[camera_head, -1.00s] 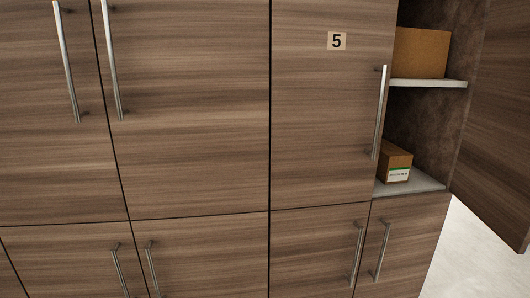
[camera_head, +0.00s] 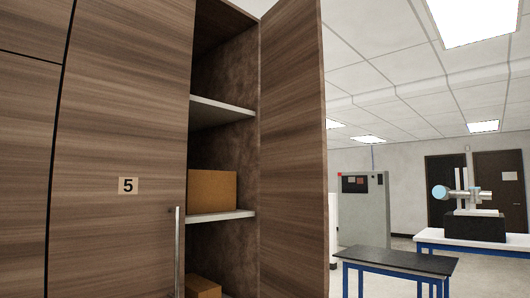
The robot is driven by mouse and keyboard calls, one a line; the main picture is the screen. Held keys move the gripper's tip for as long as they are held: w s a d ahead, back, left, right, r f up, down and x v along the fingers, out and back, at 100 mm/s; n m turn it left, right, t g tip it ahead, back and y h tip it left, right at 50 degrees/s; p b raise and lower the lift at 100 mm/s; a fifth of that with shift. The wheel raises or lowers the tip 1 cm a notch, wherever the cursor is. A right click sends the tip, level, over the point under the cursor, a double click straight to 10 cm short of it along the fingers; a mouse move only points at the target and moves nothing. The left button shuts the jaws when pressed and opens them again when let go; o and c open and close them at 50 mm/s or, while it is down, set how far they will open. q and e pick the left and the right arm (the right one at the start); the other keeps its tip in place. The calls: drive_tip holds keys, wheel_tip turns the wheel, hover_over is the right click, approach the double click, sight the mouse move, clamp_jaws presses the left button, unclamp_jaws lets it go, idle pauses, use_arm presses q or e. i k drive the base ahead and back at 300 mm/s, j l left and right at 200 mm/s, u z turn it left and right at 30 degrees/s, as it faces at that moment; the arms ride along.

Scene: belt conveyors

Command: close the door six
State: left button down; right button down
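A tall wood-grain cabinet door (camera_head: 292,150) stands open on the right side of the cabinet, swung outward. Its number is not visible. To its left is the shut door marked 5 (camera_head: 120,200), with a vertical metal handle (camera_head: 177,255) at its right edge. The open compartment between them shows shelves (camera_head: 222,113), a cardboard box (camera_head: 212,190) on a middle shelf and part of a lower box (camera_head: 203,287). Neither of my grippers is in view.
Right of the open door is a room with a black-topped table with blue legs (camera_head: 398,262), a grey cabinet (camera_head: 363,215) and a white table (camera_head: 470,243) bearing a robot arm (camera_head: 465,196). Floor shows between the tables.

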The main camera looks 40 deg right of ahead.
sight(295, 212)
drive_tip(key=l+u, duration=0.15)
drive_tip(key=l, duration=1.6)
drive_tip(key=l+u, duration=0.15)
drive_tip(key=l, duration=1.6)
